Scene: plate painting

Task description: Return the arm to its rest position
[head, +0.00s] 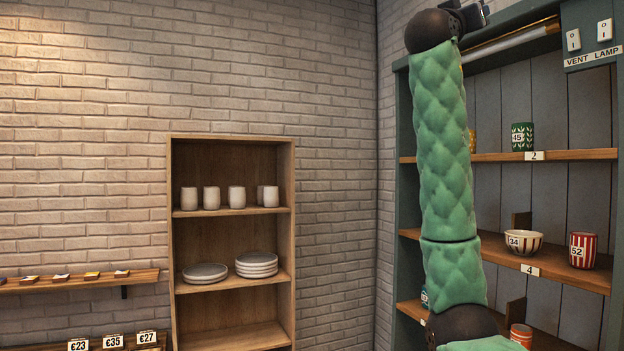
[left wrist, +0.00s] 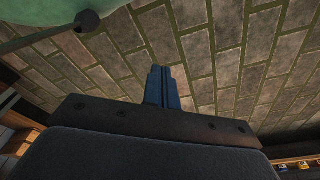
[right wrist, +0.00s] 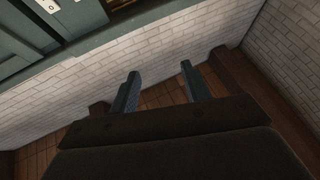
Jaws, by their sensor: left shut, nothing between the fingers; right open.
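A green padded arm of mine (head: 447,150) stands almost upright at the right of the head view, in front of the shelf unit. Its dark joint (head: 430,30) is near the top edge. I cannot make out either gripper's fingers in the head view. In the left wrist view my left gripper (left wrist: 163,82) has its two fingers together, with nothing between them, against a brick background. In the right wrist view my right gripper (right wrist: 158,88) has its fingers apart and empty. Brick wall and brown floor show beyond them.
A green shelf unit (head: 402,180) at the right holds a striped bowl (head: 523,242), a red striped cup (head: 583,250) and a green cup (head: 522,136). A wooden shelf (head: 232,142) holds white cups and stacked plates (head: 257,264). Price cards (head: 112,341) stand at lower left.

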